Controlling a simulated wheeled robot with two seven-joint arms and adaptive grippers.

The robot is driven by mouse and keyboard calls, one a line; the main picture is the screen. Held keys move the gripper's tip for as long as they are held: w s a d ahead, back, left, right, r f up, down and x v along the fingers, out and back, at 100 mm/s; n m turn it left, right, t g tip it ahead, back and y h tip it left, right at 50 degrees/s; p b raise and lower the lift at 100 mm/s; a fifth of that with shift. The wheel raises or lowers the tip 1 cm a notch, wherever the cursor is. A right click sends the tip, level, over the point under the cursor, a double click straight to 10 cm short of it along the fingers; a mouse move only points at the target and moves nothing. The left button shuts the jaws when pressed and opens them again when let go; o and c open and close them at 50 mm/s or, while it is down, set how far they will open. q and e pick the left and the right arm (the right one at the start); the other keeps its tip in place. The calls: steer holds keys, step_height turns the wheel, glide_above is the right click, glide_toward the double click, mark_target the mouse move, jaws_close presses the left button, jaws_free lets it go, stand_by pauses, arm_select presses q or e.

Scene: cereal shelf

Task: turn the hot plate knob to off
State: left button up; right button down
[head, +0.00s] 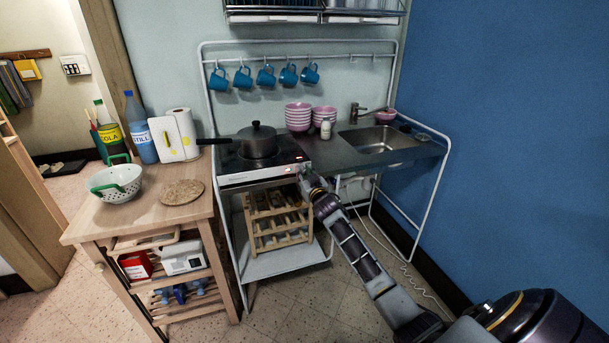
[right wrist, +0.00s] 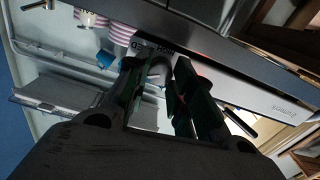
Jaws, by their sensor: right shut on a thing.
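The hot plate (head: 236,179) is set into the left end of the metal kitchen counter. A dark lidded pot (head: 257,142) stands on its top. My right gripper (head: 306,178) is at the right end of the hot plate's front panel. In the right wrist view, my right gripper (right wrist: 158,88) has its fingers on both sides of a light, rounded knob (right wrist: 160,66) on the white front panel (right wrist: 235,83), shut on it. The fingers hide part of the knob, and I cannot read its setting. A small red light glows on the hot plate. My left gripper is not in view.
A wooden trolley (head: 140,213) with a colander (head: 117,183) stands at the left. Pink bowls (head: 298,117) and a sink (head: 374,140) are right of the hot plate. A wooden bottle rack (head: 277,219) sits below. Blue mugs hang behind.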

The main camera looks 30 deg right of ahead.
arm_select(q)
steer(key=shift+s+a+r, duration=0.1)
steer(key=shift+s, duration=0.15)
arm_select(e)
steer(key=shift+n, duration=0.5)
steer(key=n+p, duration=0.2)
steer(key=n, duration=0.1)
steer(key=n+p, duration=0.1)
steer(key=n, duration=0.7)
steer(key=shift+p, duration=0.35)
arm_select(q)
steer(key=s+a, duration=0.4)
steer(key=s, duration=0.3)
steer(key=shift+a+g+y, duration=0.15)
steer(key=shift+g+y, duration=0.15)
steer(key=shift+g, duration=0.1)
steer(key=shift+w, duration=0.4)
